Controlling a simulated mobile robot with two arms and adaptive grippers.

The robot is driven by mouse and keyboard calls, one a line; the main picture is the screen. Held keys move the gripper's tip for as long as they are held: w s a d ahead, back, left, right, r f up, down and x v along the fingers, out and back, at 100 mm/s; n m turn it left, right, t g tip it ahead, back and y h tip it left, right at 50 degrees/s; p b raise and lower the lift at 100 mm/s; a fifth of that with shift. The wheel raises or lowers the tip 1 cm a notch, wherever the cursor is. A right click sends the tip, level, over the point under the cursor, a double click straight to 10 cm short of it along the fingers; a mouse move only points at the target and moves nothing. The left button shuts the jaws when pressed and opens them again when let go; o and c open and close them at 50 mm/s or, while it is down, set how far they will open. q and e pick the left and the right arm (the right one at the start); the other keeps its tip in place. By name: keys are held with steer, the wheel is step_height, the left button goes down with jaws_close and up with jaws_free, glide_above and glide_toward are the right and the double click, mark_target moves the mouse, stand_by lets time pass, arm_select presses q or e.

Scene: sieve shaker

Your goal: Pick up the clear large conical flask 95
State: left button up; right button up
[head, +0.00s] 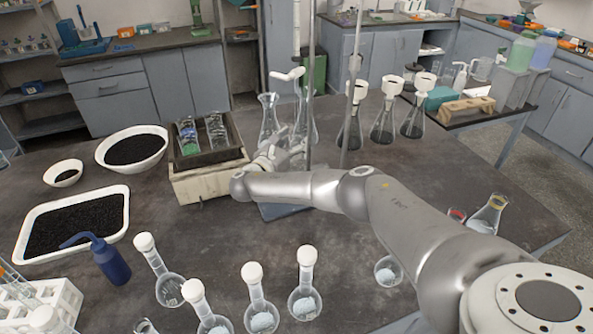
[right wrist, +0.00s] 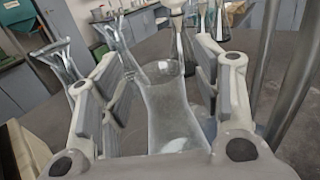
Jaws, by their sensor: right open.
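A clear conical flask (head: 306,128) stands on the dark table by the metal rods, just beyond my right gripper (head: 283,147). In the right wrist view the clear flask (right wrist: 175,112) rises between the two spread fingers of my right gripper (right wrist: 165,100), with its neck leaning to the upper left. I cannot tell whether either finger touches it. A second clear conical flask (head: 268,117) stands to its left and also shows outside the left finger in the wrist view (right wrist: 60,62). My left gripper is not in view.
Metal rods (head: 312,70) stand close to the right of the flask. Several conical flasks with white-topped funnels (head: 384,118) stand farther right. Several round stoppered flasks (head: 305,290) stand in front.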

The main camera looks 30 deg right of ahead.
steer(key=shift+w+d+f, duration=0.1)
steer(key=shift+w+d, duration=0.2)
steer(key=shift+d, duration=0.35)
steer(key=shift+a, duration=0.1)
steer(key=shift+c, duration=0.4)
jaws_close()
